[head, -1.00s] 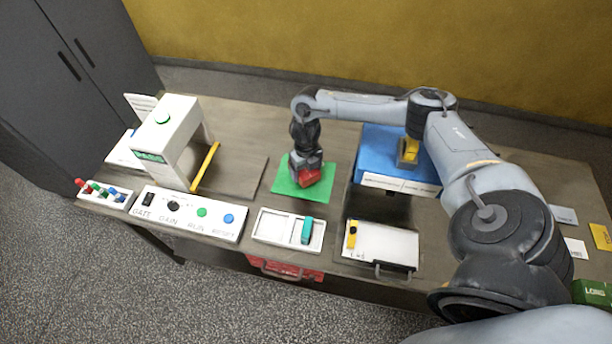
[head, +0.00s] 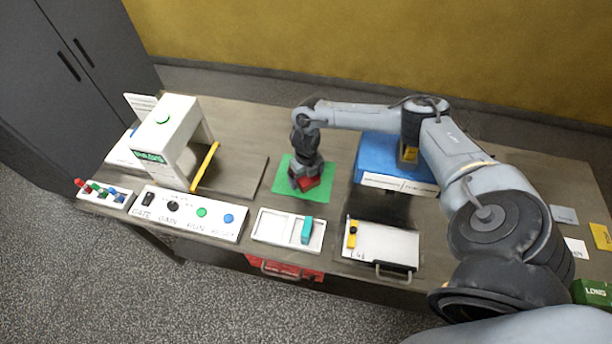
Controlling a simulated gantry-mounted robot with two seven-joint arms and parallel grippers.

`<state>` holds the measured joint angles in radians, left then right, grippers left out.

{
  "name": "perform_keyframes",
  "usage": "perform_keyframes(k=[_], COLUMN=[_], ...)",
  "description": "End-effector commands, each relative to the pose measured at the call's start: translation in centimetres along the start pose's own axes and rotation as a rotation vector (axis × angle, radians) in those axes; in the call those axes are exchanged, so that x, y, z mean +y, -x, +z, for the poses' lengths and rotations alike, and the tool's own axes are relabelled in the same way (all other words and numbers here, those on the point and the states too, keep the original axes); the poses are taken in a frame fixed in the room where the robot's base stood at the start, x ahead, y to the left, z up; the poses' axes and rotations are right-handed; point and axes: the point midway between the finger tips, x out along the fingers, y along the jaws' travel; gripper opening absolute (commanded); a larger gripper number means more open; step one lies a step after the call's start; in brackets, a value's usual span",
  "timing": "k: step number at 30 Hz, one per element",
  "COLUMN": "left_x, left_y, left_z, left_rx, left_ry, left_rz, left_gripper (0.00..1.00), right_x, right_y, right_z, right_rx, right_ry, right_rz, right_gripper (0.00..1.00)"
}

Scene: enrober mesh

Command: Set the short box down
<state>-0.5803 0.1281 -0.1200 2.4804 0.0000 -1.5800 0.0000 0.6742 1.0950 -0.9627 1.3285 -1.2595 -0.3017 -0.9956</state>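A red box (head: 308,184), which looks like the short box, is at the green mat (head: 287,192) in the middle of the table. My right gripper (head: 305,176) points down over it, with its fingers around or against the box. The box's top is mostly hidden by the gripper. It looks to be at or very near the mat surface; I cannot tell whether it touches. My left gripper is not in view.
A white gate machine (head: 172,125) with a yellow bar stands at left. A button panel (head: 190,214), a white tray (head: 272,226) and a white lidded panel (head: 385,243) line the front edge. A blue block (head: 378,152) stands right of the mat, under my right arm.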

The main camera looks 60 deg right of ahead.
Motion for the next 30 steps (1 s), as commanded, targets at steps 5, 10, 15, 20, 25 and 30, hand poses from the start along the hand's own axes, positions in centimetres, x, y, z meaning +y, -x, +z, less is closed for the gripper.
perform_keyframes(k=[5,10,15,20,25,30], left_x=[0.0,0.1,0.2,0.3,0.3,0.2], left_y=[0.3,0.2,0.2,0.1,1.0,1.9], left_z=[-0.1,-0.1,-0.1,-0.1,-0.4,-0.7], left_rx=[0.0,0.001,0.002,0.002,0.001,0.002], left_ry=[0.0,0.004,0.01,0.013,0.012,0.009], left_rz=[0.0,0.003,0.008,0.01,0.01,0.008], left_gripper=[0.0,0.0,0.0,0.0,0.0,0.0], right_x=[0.0,0.0,0.0,0.1,0.0,0.0], right_y=[0.4,1.8,4.7,7.7,10.6,12.0], right_z=[0.0,0.1,0.1,0.1,0.1,0.1], right_rx=[0.0,-0.003,-0.004,-0.003,-0.004,-0.002], right_ry=[0.0,0.001,0.001,0.002,0.001,0.0], right_rz=[0.0,0.002,0.001,0.002,0.001,0.0], right_gripper=[1.0,1.0,1.0,1.0,1.0,1.0])
